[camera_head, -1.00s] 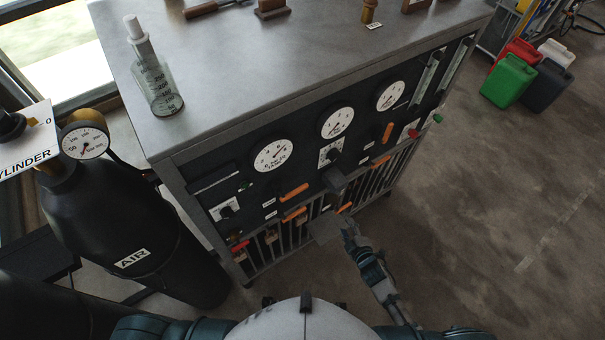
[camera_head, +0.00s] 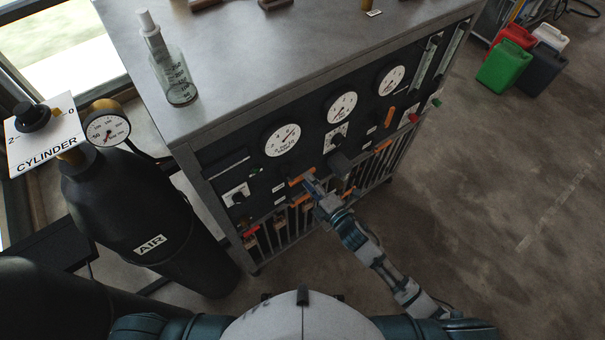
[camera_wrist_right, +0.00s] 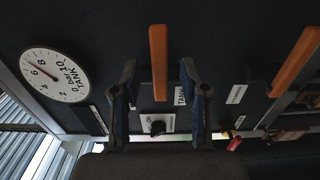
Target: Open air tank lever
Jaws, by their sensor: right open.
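An orange lever (camera_wrist_right: 158,62) stands out from the dark panel in the right wrist view, with a label beside it that seems to read "TANK" (camera_wrist_right: 180,95). My right gripper (camera_wrist_right: 158,72) is open, one finger on each side of this lever's lower part, with gaps on both sides. In the head view my right gripper (camera_head: 309,183) is at the panel front beside an orange lever (camera_head: 296,178), partly covering it. A round gauge (camera_wrist_right: 54,76) marked "TANK" is left of the lever. Whether the fingers reach around the lever in depth I cannot tell. My left gripper is not in view.
A second orange lever (camera_wrist_right: 295,62) stands to the right in the wrist view, and a dark knob (camera_wrist_right: 157,127) is below. A black AIR cylinder (camera_head: 130,215) stands left of the metal cabinet (camera_head: 230,85).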

